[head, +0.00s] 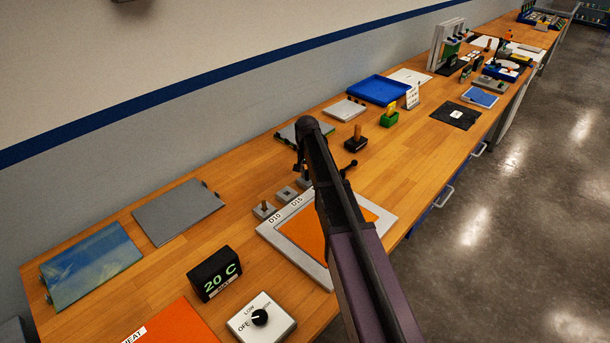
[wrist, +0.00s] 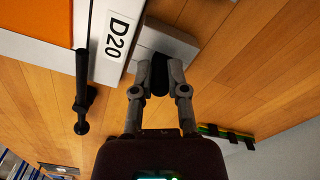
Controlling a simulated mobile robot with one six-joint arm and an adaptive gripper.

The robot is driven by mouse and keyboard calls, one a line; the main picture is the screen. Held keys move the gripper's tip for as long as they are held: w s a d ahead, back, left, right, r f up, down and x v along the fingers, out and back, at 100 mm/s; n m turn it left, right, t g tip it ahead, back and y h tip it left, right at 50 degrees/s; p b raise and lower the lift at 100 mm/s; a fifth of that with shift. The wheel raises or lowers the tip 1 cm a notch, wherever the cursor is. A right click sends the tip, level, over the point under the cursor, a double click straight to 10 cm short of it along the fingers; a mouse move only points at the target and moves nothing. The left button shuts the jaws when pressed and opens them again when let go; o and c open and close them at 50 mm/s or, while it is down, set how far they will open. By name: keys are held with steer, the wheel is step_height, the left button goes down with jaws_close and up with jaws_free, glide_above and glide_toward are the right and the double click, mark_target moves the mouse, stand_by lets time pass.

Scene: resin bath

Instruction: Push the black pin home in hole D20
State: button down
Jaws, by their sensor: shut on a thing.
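In the wrist view my gripper (wrist: 157,82) is shut on the black pin (wrist: 160,72), which stands between its two grey fingertips. The pin's far end is at a grey block (wrist: 168,42) beside the white label D20 (wrist: 117,38). The hole is hidden, so I cannot tell how deep the pin sits. In the head view my arm covers most of the gripper and the D20 label. A row of small grey blocks (head: 264,210) runs along the white frame, by labels D10 (head: 274,218) and D15 (head: 297,202).
A dark rod with a knob (wrist: 81,127) stands left of my gripper in the wrist view. The white frame (head: 289,257) holds an orange surface (head: 306,238). A black 20 C display (head: 214,273) and a dial box (head: 262,317) stand nearer. Bare wood lies left of the blocks.

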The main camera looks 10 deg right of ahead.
mark_target(307, 171)
steer(key=shift+f, duration=0.1)
steer(key=c, duration=1.1)
jaws_free()
steer(key=shift+f, duration=0.1)
steer(key=o, duration=0.4)
steer(key=shift+o, duration=0.2)
steer(key=shift+r, duration=0.25)
step_height(307, 171, up, 12)
steer(key=p, duration=1.2)
